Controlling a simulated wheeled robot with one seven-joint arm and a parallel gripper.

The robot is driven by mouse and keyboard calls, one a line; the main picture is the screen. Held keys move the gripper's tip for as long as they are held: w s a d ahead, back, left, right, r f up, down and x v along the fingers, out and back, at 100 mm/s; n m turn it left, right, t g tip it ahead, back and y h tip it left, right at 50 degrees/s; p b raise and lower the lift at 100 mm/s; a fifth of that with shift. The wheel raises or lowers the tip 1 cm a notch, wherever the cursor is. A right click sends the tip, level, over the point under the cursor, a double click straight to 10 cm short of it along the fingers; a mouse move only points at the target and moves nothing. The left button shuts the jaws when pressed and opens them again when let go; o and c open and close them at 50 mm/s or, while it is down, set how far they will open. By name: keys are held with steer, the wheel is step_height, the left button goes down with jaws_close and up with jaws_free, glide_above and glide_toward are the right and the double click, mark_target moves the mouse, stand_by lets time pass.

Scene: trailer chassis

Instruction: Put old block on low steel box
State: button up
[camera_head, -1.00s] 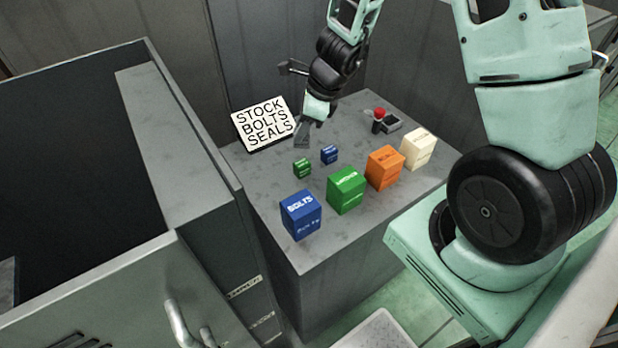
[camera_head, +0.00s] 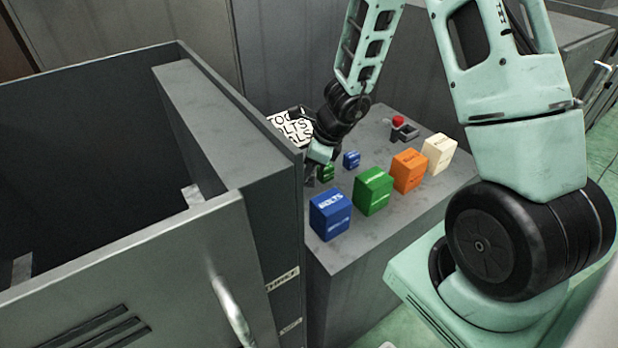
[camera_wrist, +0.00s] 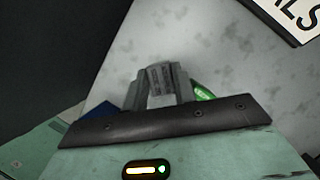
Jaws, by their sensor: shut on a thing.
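My gripper (camera_head: 316,162) is low over the grey steel counter (camera_head: 355,240), near its left edge and close to the small green block. In the wrist view (camera_wrist: 160,95) its fingers are shut on a small grey block (camera_wrist: 159,76) with faint dark marks, which I take for the old block. In the head view that block is mostly hidden by the gripper and the cabinet's edge. I cannot tell whether it touches the counter. No label tells which grey body is the low steel box.
A large open steel cabinet (camera_head: 225,125) stands left, its wall close to my gripper. On the counter are a small green block (camera_head: 327,173), a small blue block (camera_head: 352,159), and blue (camera_head: 330,214), green (camera_head: 374,191), orange (camera_head: 408,171) and cream (camera_head: 439,153) boxes. A sign (camera_head: 290,126) stands behind.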

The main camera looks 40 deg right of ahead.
steer(key=shift+f, duration=0.8)
steer(key=shift+f+b, duration=0.15)
steer(key=shift+b, duration=0.2)
steer(key=o, duration=1)
steer(key=shift+r+p, duration=0.25)
steer(key=shift+p, duration=0.05)
steer(key=p+v, duration=0.5)
steer(key=v, duration=0.7)
